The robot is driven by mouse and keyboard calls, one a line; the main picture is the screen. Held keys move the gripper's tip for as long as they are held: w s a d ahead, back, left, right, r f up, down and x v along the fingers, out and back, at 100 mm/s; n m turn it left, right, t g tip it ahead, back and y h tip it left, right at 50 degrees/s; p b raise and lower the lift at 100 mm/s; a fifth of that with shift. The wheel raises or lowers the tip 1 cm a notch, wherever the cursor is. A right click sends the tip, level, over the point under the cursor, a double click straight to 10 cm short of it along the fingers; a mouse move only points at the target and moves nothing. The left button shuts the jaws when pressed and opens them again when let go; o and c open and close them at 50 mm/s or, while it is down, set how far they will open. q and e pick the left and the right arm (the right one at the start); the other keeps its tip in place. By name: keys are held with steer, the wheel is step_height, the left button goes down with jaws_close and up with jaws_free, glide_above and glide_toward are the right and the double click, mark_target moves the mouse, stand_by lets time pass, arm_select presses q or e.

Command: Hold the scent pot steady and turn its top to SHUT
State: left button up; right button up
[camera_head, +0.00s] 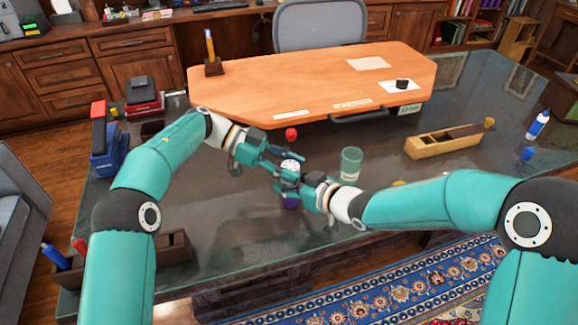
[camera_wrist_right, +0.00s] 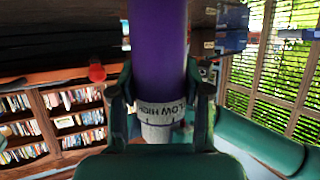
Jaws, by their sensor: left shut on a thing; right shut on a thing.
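The scent pot stands upright on the dark glossy table near its front middle. Its white top (camera_head: 290,165) and a bit of its purple body (camera_head: 290,203) show between my grippers. My left gripper (camera_head: 284,168) comes in from the left and is shut on the top. My right gripper (camera_head: 287,184) is shut on the pot lower down, from the right. The pointer and any SHUT mark are not readable.
A green glass (camera_head: 351,165) stands close right of the pot. A red-topped item (camera_head: 291,134) stands just behind. A long wooden box (camera_head: 444,143) lies farther right. An orange-brown desk top (camera_head: 310,80) rises at the back. The table front edge is near.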

arm_select(q)
steer(key=shift+w+d+r+m+g, duration=0.15)
steer(key=shift+r+m+g, duration=0.05)
steer(key=shift+m+g, duration=0.3)
steer(key=shift+s+g+y, duration=0.2)
steer(key=shift+g+y, duration=0.1)
steer(key=o, duration=1.1)
steer(key=shift+o, duration=0.4)
steer(key=shift+f, duration=0.1)
steer(key=shift+w+t, duration=0.1)
steer(key=shift+t, duration=0.3)
steer(key=shift+n+t+h, duration=0.4)
steer(key=shift+n+t, duration=0.2)
steer(key=shift+n, duration=0.1)
